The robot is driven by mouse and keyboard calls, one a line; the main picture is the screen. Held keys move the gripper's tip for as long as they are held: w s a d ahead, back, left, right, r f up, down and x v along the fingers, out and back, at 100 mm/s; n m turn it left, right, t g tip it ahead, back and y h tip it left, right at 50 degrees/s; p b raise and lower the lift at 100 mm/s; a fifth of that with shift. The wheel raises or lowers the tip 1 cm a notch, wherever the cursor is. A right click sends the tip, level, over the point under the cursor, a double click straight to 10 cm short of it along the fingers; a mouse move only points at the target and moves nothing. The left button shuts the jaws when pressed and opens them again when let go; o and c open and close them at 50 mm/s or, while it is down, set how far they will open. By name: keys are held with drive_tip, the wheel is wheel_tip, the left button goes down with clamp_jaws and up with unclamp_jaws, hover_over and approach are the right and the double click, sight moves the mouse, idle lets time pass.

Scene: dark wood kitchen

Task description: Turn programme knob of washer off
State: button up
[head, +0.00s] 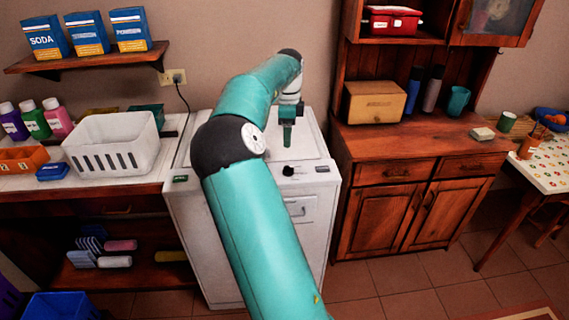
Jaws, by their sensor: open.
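The white washer (185,215) stands in the middle, partly hidden behind my teal arm. A small black knob (288,170) is on the front edge of its top, just right of my arm. A dark display or label shows at the right end of that edge, and another at the left end. My gripper (287,143) points down over the washer's top, behind the knob and apart from it. It is open, with nothing seen between its fingers, though the fingers look small and overlap in this view.
A shelf with a white basket (112,143) and bottles adjoins the washer on the left. A wooden cabinet (400,190) stands close on the right. Detergent boxes (88,34) sit on a wall shelf. Tiled floor (400,280) is free at the front right.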

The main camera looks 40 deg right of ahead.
sight(288, 170)
wheel_tip(288, 170, down, 12)
drive_tip(key=shift+s+f, duration=0.1)
drive_tip(key=shift+f, duration=0.05)
idle(0.3)
drive_tip(key=c, duration=1)
